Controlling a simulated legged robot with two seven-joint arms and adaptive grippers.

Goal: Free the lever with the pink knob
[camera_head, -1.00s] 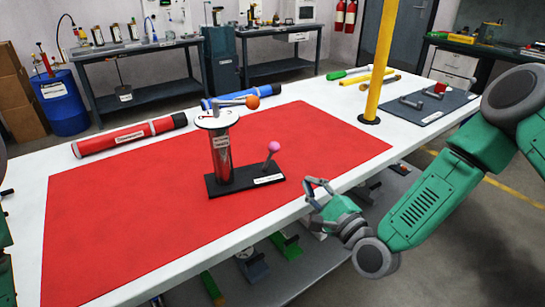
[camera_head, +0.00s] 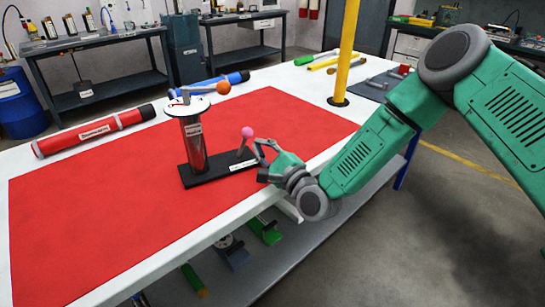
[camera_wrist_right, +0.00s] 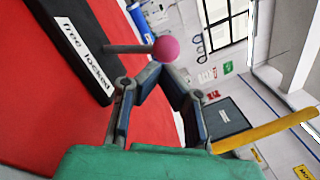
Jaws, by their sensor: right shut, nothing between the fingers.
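The pink knob (camera_head: 247,132) tops a thin grey lever (camera_head: 241,147) that rises from the black base plate (camera_head: 218,172), beside the metal pump cylinder (camera_head: 194,146). My right gripper (camera_head: 261,152) is just right of the knob, at the table's front edge. In the right wrist view the knob (camera_wrist_right: 166,48) sits just beyond the shut, empty fingertips (camera_wrist_right: 162,70); I cannot tell whether they touch it. The plate's label there (camera_wrist_right: 84,54) reads "free locked". The lever's foot is not clear enough to tell which word it stands at. My left gripper is not in view.
An orange-knobbed handle (camera_head: 223,87) tops the cylinder. A red tube (camera_head: 95,132) and a blue tube (camera_head: 212,82) lie behind on the white table. A yellow post (camera_head: 346,55) stands to the right. The red mat (camera_head: 95,205) is clear at left.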

